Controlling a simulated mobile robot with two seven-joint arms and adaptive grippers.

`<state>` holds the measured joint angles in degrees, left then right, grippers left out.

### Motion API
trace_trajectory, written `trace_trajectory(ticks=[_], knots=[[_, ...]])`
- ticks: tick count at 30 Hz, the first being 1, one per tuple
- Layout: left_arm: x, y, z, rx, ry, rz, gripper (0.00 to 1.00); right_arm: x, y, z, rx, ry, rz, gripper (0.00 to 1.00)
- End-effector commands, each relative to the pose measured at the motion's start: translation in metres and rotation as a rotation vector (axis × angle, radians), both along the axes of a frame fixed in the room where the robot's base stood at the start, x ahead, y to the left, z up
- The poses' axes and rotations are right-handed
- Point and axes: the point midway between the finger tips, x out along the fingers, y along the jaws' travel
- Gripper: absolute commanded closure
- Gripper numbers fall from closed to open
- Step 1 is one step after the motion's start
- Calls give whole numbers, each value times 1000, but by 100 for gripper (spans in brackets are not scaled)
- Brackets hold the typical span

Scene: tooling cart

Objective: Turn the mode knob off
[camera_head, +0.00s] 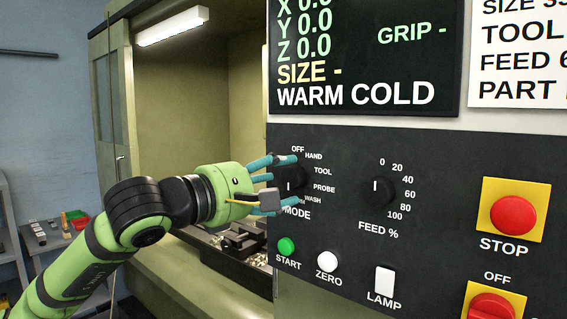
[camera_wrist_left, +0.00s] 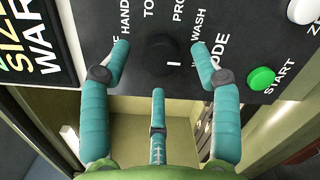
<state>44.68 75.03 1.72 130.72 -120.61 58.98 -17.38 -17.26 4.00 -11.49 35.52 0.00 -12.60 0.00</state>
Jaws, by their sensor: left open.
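The black mode knob (camera_head: 291,182) is on the dark control panel, with OFF, HAND, TOOL, PROBE and WASH printed around it. It also shows in the left wrist view (camera_wrist_left: 158,56), with a small white mark on it. I cannot tell for sure which label the mark points to. My left gripper (camera_head: 283,180) is open in front of the knob, its blue-green fingers spread around it. In the left wrist view the gripper (camera_wrist_left: 159,62) has one finger on each side of the knob and a third below. The fingers look apart from it. My right gripper is not in view.
The feed knob (camera_head: 378,190) is to the right. Below are the green start button (camera_head: 287,247), white zero button (camera_head: 327,261) and lamp switch (camera_head: 385,280). A red stop button (camera_head: 513,215) is at far right. The display (camera_head: 365,50) is above the panel.

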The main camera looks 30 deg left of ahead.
Motion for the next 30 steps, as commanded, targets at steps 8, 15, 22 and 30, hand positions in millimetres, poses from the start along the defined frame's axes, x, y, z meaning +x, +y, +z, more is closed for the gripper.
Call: trace_trajectory(ticks=[8,15,22,30], knots=[[15,-3,0,0,-1,-1,37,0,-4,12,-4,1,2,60],[15,-3,-1,1,-1,-2,57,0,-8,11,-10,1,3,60],[14,-4,0,0,-2,-2,93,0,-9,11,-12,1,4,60],[14,-4,0,-36,-3,-4,93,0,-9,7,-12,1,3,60]])
